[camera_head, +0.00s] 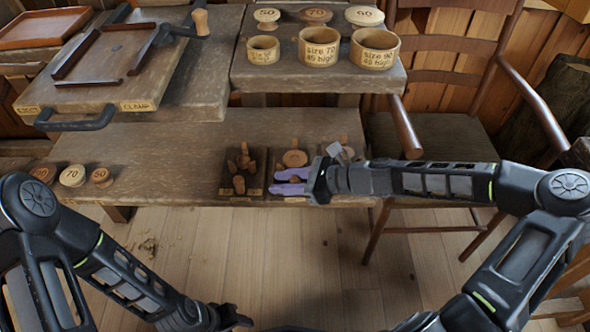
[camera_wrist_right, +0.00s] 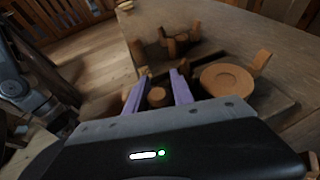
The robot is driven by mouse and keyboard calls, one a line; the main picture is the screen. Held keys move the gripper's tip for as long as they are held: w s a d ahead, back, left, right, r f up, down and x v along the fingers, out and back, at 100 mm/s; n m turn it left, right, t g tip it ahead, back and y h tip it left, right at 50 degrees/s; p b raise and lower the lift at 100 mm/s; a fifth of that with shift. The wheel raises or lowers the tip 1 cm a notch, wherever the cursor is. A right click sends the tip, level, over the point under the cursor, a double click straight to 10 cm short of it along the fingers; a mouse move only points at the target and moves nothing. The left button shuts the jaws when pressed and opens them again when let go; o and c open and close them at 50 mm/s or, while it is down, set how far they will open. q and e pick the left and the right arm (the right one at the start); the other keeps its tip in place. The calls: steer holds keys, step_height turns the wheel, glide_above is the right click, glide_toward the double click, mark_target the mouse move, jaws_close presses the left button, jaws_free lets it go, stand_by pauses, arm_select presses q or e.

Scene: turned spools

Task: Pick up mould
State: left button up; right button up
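My right gripper (camera_head: 278,181) is low over the dark compartments on the lower bench, far from the cups. Its purple fingers (camera_wrist_right: 160,84) are apart, with a small round wooden piece (camera_wrist_right: 158,97) showing between them; contact cannot be seen. My left gripper (camera_head: 234,318) is at the bottom edge, small and dark; its fingers are unclear.
A dark tray (camera_head: 226,185) holds several wooden pegs. Beside it lies a round wooden dish (camera_wrist_right: 227,79). Numbered discs (camera_head: 72,176) lie at the left of the lower bench, others at the back. A clamp board (camera_head: 120,70) and a chair (camera_head: 440,130) flank the benches.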

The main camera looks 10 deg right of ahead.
steer(key=shift+c, duration=0.2)
jaws_close()
stand_by(0.3)
step_height(320, 180, up, 10)
steer(key=p, duration=0.3)
stand_by(0.7)
